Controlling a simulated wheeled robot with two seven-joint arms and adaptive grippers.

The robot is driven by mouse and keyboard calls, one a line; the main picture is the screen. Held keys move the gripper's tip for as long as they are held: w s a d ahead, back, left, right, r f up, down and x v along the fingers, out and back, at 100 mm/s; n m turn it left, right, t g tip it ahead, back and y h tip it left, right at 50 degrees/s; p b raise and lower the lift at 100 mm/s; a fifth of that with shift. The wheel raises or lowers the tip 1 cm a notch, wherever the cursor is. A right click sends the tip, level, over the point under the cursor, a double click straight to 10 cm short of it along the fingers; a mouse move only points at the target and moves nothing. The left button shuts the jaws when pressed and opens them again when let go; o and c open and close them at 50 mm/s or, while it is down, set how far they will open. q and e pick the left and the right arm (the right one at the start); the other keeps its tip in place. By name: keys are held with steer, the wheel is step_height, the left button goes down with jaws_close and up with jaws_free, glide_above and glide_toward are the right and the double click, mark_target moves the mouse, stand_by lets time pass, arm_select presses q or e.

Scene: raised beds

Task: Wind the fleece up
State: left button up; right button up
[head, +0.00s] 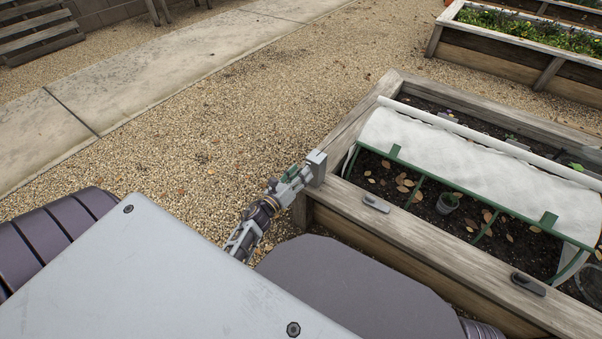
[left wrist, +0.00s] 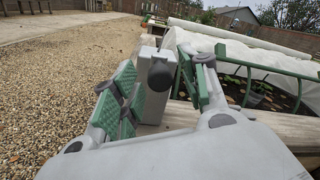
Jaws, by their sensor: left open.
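The white fleece (head: 470,163) lies over green hoops (head: 417,190) on the raised bed, with a white roll (head: 480,142) along its far edge. It also shows in the left wrist view (left wrist: 235,48). A grey box (head: 317,165) stands at the bed's near left corner. In the left wrist view this box (left wrist: 152,105) has a dark round knob (left wrist: 161,76) on its face. My left gripper (head: 300,174) is at the box. Its green-padded fingers (left wrist: 163,85) are open, one on each side of the knob; I cannot tell whether they touch it. My right gripper is out of view.
The bed's wooden rim (head: 420,225) carries dark grey clips (head: 376,203). A small pot (head: 447,203) and dry leaves lie on the soil under the hoops. Another planted bed (head: 520,45) stands at the back right. Gravel (head: 240,120) to the left is clear.

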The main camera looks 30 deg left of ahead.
arm_select(q)
steer(key=s, duration=0.6)
steer(key=shift+s+a, duration=0.2)
steer(key=shift+a, duration=0.15)
steer(key=shift+f, duration=0.15)
